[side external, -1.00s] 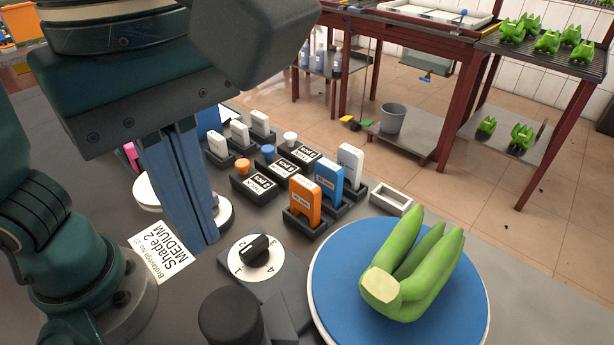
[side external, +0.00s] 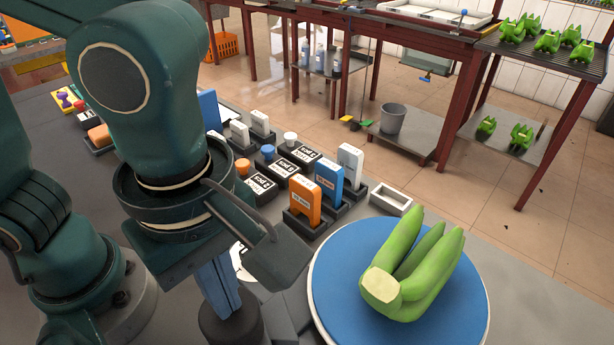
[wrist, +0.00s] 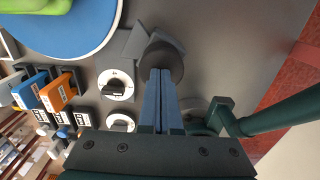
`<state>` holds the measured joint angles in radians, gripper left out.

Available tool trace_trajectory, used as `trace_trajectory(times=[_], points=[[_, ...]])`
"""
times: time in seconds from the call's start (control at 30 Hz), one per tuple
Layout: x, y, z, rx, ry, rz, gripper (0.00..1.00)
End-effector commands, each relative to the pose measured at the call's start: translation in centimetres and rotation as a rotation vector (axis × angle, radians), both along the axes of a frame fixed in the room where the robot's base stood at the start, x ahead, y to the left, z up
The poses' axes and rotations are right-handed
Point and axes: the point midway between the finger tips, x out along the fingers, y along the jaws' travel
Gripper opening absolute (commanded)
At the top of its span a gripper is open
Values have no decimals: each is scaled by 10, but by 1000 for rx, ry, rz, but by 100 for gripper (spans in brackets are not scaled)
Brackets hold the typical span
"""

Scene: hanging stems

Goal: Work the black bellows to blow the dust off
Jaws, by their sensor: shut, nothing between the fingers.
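The black bellows (side external: 248,325) is a dark round body at the lower edge of the side view, partly covered by my fingers. In the wrist view the bellows (wrist: 163,55) shows as a dark disc, with a wedge-shaped nozzle pointing towards the blue round plate. My gripper (side external: 222,312) is shut and empty, its blue fingers pointing down at the bellows. In the wrist view my gripper (wrist: 160,74) overlaps the edge of the disc; I cannot tell whether it touches. A green banana bunch (side external: 415,270) sits on the blue plate (side external: 340,270). No dust can be made out.
Two dial knobs (wrist: 115,89) lie near the bellows. Grey bench lies bare right of the bellows in the wrist view.

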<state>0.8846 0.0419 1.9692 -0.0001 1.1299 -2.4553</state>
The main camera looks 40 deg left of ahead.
Motion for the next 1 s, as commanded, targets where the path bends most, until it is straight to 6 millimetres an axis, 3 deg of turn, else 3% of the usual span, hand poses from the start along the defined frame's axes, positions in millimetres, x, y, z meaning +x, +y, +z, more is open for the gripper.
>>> trace_trajectory(times=[0.27, 0.53, 0.87, 1.0], points=[[0, 0, -2, 1, 1, 0, 0], [0, 0, -23, 2, 2, 0, 0], [0, 1, -23, 5, 3, -1, 0], [0, 0, -14, 2, 0, -1, 0]])
